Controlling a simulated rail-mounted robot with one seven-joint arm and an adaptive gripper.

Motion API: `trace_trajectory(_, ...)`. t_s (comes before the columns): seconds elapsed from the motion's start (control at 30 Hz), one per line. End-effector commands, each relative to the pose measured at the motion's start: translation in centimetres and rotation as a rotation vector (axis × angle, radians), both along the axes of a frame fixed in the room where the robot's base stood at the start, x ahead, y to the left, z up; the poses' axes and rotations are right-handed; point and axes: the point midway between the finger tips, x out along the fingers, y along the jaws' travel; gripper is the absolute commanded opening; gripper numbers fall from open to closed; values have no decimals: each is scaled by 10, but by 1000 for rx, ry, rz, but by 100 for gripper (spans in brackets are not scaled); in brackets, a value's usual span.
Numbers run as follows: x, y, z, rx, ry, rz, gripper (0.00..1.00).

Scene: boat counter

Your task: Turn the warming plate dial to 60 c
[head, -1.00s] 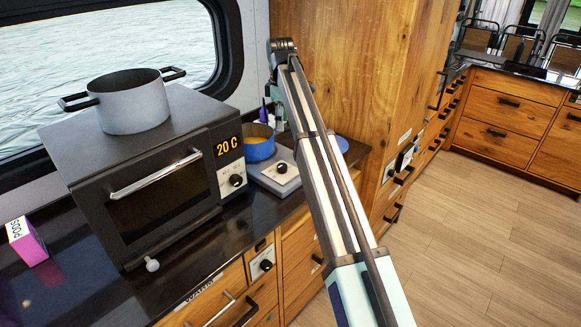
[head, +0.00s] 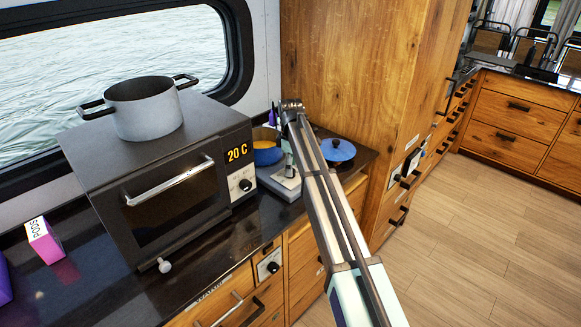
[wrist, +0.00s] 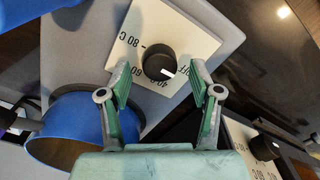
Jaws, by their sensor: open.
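The warming plate (head: 283,186) is a grey unit on the dark counter, right of the oven, with a blue pot (head: 266,157) on it. In the wrist view its pale panel (wrist: 150,22) carries a round black dial (wrist: 157,57) with a white mark. Readable labels include 80 C, 60 and 40, with OFF partly covered. The mark points to the lower right, toward OFF. My gripper (wrist: 160,68) is open, its green fingers on either side of the dial with visible gaps. In the head view my arm partly hides the panel and dial.
The oven (head: 165,210) shows 20 C and has its own dial (head: 244,185); a grey pot (head: 145,108) stands on top. A blue lid (head: 338,150) lies right of my arm, near the tall wooden cabinet (head: 360,80). Another black dial (wrist: 263,147) shows at the wrist view's lower right.

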Motion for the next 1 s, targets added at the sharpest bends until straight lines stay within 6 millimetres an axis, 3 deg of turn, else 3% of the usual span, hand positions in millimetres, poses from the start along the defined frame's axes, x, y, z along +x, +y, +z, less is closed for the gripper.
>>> trace_trajectory(0.2, 0, 0, -14, 0, 0, 0, 64)
trace_trajectory(0.5, 0, 0, -16, 0, 0, 0, 64)
trace_trajectory(0.67, 0, 0, -16, 0, 0, 0, 7)
trace_trajectory(0.7, 0, 0, -16, 0, 0, 0, 4)
trace_trajectory(1.0, 0, 0, -17, 0, 1, -15, 4)
